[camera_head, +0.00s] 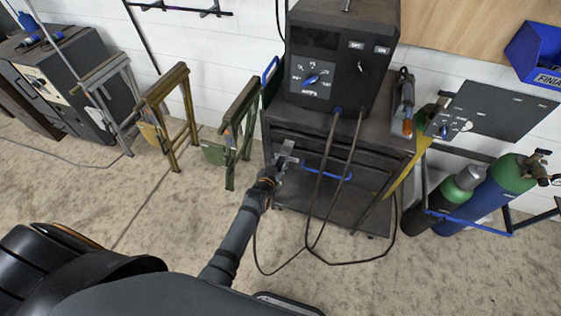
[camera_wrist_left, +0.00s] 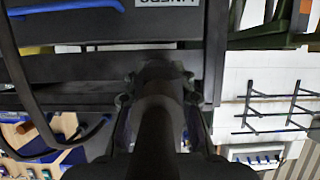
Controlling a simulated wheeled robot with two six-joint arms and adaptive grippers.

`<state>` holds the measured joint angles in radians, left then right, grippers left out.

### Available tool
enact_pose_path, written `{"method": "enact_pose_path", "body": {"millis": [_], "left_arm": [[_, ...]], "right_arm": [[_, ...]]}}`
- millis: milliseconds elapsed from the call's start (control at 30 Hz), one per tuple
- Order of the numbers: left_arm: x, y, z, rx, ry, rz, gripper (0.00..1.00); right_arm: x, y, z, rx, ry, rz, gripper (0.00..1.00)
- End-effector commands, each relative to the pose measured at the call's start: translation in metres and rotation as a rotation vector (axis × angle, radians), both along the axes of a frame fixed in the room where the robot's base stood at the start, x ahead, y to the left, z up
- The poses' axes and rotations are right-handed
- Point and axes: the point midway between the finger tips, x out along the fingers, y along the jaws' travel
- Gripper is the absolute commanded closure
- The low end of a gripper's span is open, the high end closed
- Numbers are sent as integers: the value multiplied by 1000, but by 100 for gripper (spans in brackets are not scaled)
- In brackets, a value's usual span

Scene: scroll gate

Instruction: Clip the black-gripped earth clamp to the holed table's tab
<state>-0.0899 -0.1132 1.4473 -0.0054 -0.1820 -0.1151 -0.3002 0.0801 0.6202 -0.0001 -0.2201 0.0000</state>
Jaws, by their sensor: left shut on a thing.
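My left gripper (camera_head: 278,168) is in front of the welding cart, its arm coming up from below. It is shut on a dark grip, which looks like the earth clamp's (camera_head: 289,153); grey metal shows beyond the fingers. In the left wrist view the fingers stand on both sides of a thick black grip (camera_wrist_left: 160,108), whose far end is hard to make out against the dark cart. A thin black cable hangs from near the gripper to the floor. I cannot make out a holed table or its tab. My right gripper is not in view.
The black welding machine (camera_head: 342,60) stands on the drawer cart (camera_head: 380,135) with a blue handle. Cables loop down in front of it. Coloured frames (camera_head: 172,115) stand left, gas cylinders (camera_head: 490,195) right. The floor (camera_head: 130,195) at left is mostly open.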

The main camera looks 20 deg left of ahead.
Motion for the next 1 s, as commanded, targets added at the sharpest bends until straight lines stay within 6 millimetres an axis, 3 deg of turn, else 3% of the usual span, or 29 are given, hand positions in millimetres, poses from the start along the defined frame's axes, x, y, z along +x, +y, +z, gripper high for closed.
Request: {"method": "enact_pose_path", "body": {"millis": [1000], "left_arm": [[-41,2,2,1,-3,1,100]], "right_arm": [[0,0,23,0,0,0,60]]}}
